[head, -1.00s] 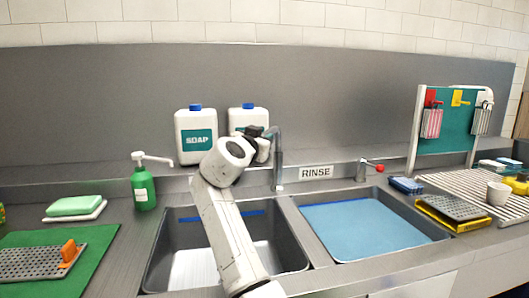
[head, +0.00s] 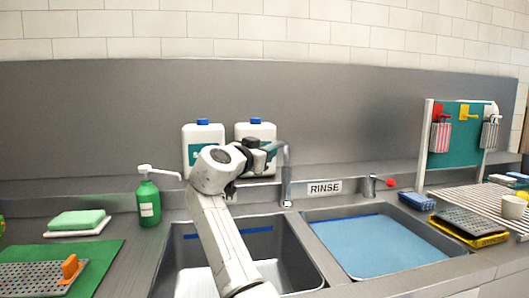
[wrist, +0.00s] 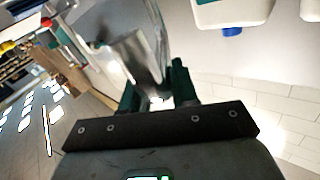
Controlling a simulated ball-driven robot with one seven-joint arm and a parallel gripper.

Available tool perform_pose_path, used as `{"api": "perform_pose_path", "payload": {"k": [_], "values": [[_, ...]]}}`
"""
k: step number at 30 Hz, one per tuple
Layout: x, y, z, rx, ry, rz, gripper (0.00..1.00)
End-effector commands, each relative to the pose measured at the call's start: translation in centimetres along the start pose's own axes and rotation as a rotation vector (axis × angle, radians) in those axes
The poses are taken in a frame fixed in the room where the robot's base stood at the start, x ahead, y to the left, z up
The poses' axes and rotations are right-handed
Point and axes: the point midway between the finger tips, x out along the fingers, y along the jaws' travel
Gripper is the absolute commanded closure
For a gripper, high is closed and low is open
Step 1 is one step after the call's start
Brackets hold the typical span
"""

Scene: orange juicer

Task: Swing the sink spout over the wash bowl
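The grey metal sink spout (head: 287,172) rises between the two basins, and its top bends left toward my gripper. My gripper (head: 262,151) is at the spout's upper end, above the back of the left basin. In the wrist view the shiny spout (wrist: 150,45) runs between the dark green fingers of my gripper (wrist: 156,92), which look closed on it; the exact contact is blurred. The left basin (head: 310,262), which I take as the wash bowl, is grey with a white bottom and a blue stripe at the back. My arm hides part of it.
The right basin (head: 385,246) holds a blue surface, with a RINSE sign (head: 325,188) behind it. Two white soap jugs (head: 203,135) stand close behind my gripper. A green pump bottle (head: 149,205) stands left.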

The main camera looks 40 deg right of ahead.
Motion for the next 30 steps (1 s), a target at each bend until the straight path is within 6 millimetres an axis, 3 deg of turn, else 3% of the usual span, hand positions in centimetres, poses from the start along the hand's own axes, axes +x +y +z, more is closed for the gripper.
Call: {"api": "perform_pose_path", "payload": {"k": [6,17,30], "values": [[-0.2,-0.5,-0.2,0.002,0.002,-0.016,0.52],[-0.9,-0.4,-0.1,0.001,0.002,-0.013,0.52],[-8.6,-0.4,0.0,0.002,0.002,-0.015,0.52]]}}
